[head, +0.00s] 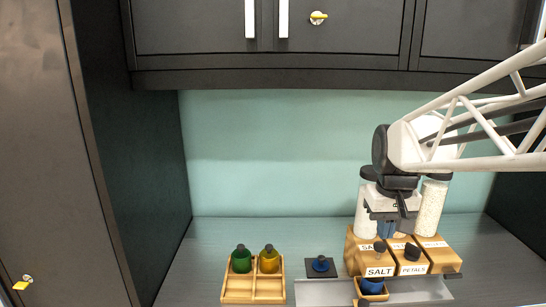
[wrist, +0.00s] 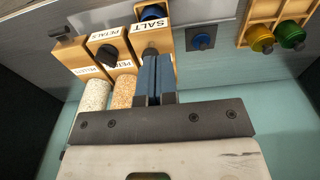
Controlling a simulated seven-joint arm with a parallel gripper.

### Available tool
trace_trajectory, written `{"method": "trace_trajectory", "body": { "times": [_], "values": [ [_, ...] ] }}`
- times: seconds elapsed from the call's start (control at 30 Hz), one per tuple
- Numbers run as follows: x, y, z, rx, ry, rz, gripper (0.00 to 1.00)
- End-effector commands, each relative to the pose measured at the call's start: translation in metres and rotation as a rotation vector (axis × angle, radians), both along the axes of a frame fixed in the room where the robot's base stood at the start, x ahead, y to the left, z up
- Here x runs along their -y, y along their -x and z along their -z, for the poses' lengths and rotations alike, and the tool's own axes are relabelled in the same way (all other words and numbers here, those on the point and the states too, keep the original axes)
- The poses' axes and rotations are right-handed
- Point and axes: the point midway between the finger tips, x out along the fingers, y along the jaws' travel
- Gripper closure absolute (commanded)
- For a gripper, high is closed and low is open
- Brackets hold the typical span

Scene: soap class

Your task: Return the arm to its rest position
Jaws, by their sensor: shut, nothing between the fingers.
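My gripper (head: 386,231) hangs over the wooden dispensers at the right of the counter in the head view. In the wrist view its two blue fingers (wrist: 156,62) are pressed together with nothing between them. They point at the dispenser labelled SALT (head: 379,271), which also shows in the wrist view (wrist: 147,30). Whether the fingers touch it, I cannot tell. My pale lattice arm comes in from the right and is bent down at the wrist.
The PETALS dispenser (head: 412,267) and another stand beside SALT, with filled jars (head: 430,207) behind. A wooden tray (head: 240,297) holds green and yellow bottles. A blue-topped item sits on a dark square (head: 322,275). Dark cabinets (head: 350,35) hang above.

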Motion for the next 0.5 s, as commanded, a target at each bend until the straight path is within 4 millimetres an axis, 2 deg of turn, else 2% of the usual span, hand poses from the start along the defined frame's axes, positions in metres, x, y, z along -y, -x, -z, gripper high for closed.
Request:
{"method": "trace_trajectory", "body": {
  "times": [0.03, 0.2, 0.5],
  "values": [
    [-0.006, 0.015, 0.0, 0.014, 0.001, -0.002, 1.0],
    [-0.023, 0.063, 0.009, 0.059, 0.004, 0.002, 1.0],
    [-0.045, 0.14, 0.035, 0.136, 0.002, 0.009, 1.0]
  ]
}}
